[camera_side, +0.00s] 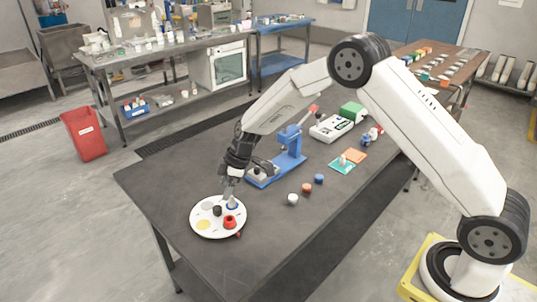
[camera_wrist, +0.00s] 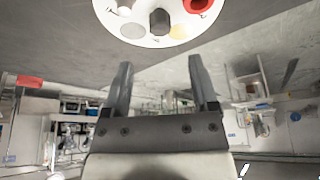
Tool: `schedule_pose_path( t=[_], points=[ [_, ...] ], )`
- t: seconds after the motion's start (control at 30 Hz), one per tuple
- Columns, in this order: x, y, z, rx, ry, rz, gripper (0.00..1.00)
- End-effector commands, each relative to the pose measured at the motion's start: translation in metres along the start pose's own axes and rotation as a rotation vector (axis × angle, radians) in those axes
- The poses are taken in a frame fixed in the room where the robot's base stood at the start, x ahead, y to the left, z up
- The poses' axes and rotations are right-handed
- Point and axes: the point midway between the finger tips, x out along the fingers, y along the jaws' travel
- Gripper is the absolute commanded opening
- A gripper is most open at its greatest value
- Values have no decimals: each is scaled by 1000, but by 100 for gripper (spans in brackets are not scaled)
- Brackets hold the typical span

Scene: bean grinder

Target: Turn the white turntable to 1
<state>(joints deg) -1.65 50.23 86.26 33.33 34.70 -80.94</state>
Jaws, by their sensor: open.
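The white turntable (camera_side: 214,232) is a round disc on the near left of the dark table. It carries a red ring-shaped piece (camera_side: 229,221), a dark cylinder (camera_side: 217,210), a bluish cone-like piece (camera_side: 232,203), and flat yellow and beige round patches. The turntable also shows at the top of the wrist view (camera_wrist: 143,14), cut off by the frame edge, with the dark knob (camera_wrist: 160,21) on it. Number marks are too small to read. My gripper (camera_side: 230,188) is over the disc's far right side, pointing down. Its fingers (camera_wrist: 160,68) are apart and empty; contact cannot be told.
A blue stand (camera_side: 290,150) is right of my gripper. White, orange and blue caps (camera_side: 306,188) lie to the turntable's right. A white-and-green device (camera_side: 332,127) and an orange-and-teal item (camera_side: 348,160) are further back. The table front is clear.

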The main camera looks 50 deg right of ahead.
Motion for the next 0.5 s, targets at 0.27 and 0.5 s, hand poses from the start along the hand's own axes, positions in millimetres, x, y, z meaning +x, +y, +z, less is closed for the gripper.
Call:
schedule_pose_path(
  t=[0.27,0.5],
  points=[
    [20,0,0,-1,-1,-1,76],
    [47,0,0,0,-1,0,76]
  ],
)
